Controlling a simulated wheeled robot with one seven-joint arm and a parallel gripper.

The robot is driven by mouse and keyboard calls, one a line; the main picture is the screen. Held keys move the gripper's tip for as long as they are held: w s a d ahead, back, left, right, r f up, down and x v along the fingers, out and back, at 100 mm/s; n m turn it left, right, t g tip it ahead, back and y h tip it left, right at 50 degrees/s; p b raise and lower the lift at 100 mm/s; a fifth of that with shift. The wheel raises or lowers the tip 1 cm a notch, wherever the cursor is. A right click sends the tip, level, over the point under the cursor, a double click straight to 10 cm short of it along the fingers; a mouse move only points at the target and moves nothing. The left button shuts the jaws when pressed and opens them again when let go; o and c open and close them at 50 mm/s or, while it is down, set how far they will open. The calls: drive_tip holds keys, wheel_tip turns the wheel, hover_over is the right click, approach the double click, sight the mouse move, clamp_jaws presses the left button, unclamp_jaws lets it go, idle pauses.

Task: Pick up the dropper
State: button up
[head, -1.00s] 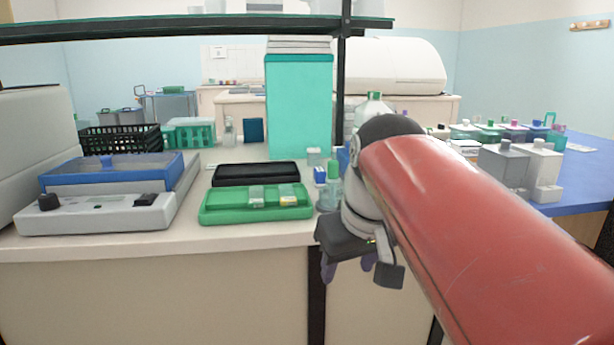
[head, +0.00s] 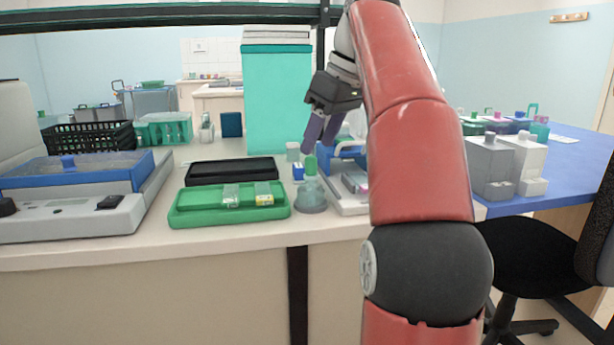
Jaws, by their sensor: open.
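The dropper, seen as a green top (head: 311,165), sits upright in a clear, rounded bottle (head: 311,197) on the bench, just right of a green tray. My gripper (head: 317,147) is open and empty, its two dark purple fingers pointing down. In the picture the fingertips are just above the green top and slightly to its right. They look apart from it, but I cannot tell the gap in depth.
The green tray (head: 185,212) holds slides, with a black tray (head: 232,170) behind it. A small blue-and-white box (head: 298,172) and a small jar (head: 292,151) stand close behind the bottle. A tall teal box (head: 278,100) stands behind. A white-and-blue device (head: 350,206) sits right of the bottle.

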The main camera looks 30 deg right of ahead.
sight(310, 160)
drive_tip(key=x, duration=0.2)
drive_tip(key=b+x, duration=0.2)
drive_tip(key=x, duration=0.1)
drive_tip(key=shift+w+d+f, duration=0.15)
drive_tip(key=shift+w+f, duration=0.15)
drive_tip(key=shift+w, duration=0.1)
drive_tip(key=shift+c, duration=0.3)
drive_tip(key=c, duration=1)
